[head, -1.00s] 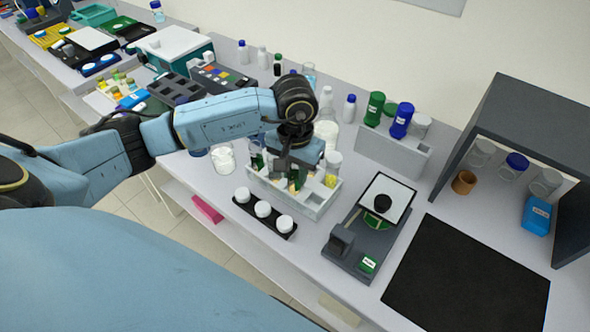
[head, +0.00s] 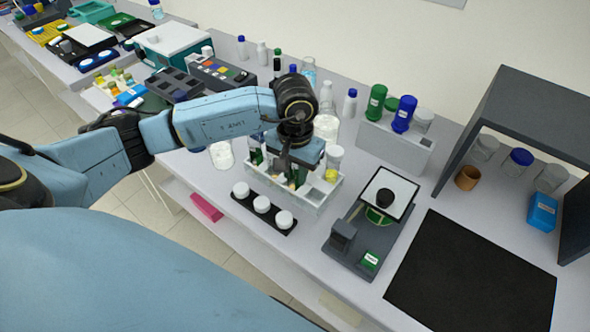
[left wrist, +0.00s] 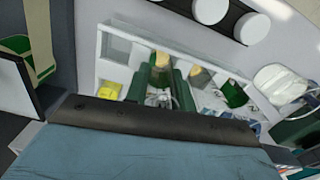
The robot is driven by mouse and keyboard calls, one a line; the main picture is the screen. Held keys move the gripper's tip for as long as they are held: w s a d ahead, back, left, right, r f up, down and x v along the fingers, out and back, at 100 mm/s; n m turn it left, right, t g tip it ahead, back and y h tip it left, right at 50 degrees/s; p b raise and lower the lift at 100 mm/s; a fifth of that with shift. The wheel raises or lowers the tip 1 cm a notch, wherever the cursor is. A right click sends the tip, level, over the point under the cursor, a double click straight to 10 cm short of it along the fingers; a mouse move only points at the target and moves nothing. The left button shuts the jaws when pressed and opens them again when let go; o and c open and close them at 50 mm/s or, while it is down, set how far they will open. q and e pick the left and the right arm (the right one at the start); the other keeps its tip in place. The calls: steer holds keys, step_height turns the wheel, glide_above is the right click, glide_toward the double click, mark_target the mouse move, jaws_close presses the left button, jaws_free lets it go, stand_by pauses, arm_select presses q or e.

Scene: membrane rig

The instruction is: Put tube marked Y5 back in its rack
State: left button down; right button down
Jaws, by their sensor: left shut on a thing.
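A pale rack (head: 318,204) with several compartments stands on the bench, with tubes and small vessels in it. My left gripper (head: 289,177) is over the rack, pointing down, with its fingers among the rack's contents. In the left wrist view, the green-sided fingers (left wrist: 160,86) are shut on a clear tube (left wrist: 158,94), mostly hidden between them. No Y5 marking can be read. The rack's pale walls (left wrist: 115,47) surround the fingers in that view; whether the tube touches the rack floor cannot be told. My right gripper is not in view.
A black holder with white-capped jars (head: 262,204) lies in front of the rack. A dark instrument (head: 352,238) and black mat (head: 470,275) are to the right. Bottles (head: 326,122) and a grey stand (head: 395,150) stand behind. The mat is clear.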

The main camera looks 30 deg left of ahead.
arm_select(q)
steer(key=shift+f+b, duration=0.25)
steer(key=shift+b, duration=0.15)
steer(key=c, duration=1.1)
jaws_free()
step_height(320, 180, up, 14)
steer(key=shift+f+b, duration=0.25)
steer(key=shift+b, duration=0.05)
